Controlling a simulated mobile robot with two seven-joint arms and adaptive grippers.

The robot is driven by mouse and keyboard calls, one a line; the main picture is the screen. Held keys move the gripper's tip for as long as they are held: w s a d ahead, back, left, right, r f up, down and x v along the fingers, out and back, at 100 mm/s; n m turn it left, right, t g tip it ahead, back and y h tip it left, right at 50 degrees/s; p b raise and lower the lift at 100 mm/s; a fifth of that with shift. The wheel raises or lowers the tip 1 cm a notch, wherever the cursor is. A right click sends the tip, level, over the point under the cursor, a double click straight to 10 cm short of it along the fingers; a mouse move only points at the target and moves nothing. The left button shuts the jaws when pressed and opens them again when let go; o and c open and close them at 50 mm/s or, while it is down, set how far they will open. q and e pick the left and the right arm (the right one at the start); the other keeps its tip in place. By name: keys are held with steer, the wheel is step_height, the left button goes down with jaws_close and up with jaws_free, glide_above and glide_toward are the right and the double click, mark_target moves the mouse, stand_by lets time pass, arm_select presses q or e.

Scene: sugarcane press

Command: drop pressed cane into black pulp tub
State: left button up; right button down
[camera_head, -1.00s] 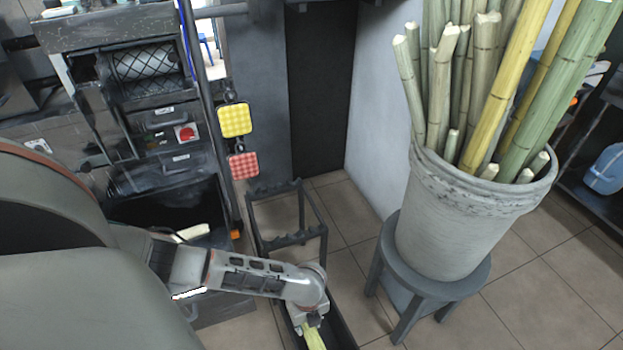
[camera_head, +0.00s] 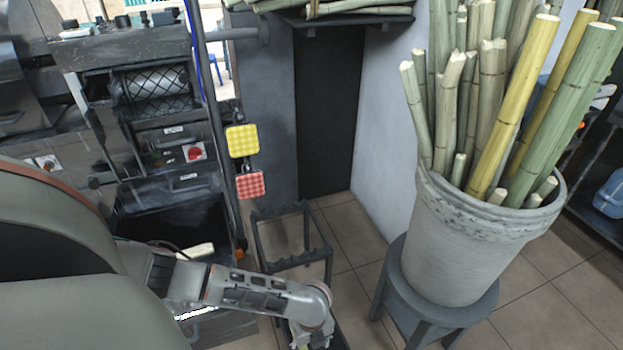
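My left arm comes in from the left, and its gripper (camera_head: 311,341) is at the bottom edge, pointing down. Its fingertips are mostly cut off, so its opening cannot be judged. A small pale bit, perhaps cane, shows beside it at the edge. A black, long, open container (camera_head: 340,332) shows partly behind and beside the gripper; I cannot tell for sure that it is the pulp tub. A pale cane piece (camera_head: 196,251) lies by the dark opening at the base of the press (camera_head: 150,130), partly behind my arm. My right gripper is out of view.
A grey bucket (camera_head: 465,245) full of tall canes stands on a dark stool (camera_head: 440,300) at the right. A dark metal rack (camera_head: 292,260) stands beyond my gripper. Yellow (camera_head: 242,141) and red (camera_head: 251,186) pads hang beside the press. Tiled floor is open between rack and stool.

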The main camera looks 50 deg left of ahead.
arm_select(q)
step_height(320, 180, up, 10)
stand_by(0.3)
steer(key=shift+f, duration=0.15)
stand_by(0.4)
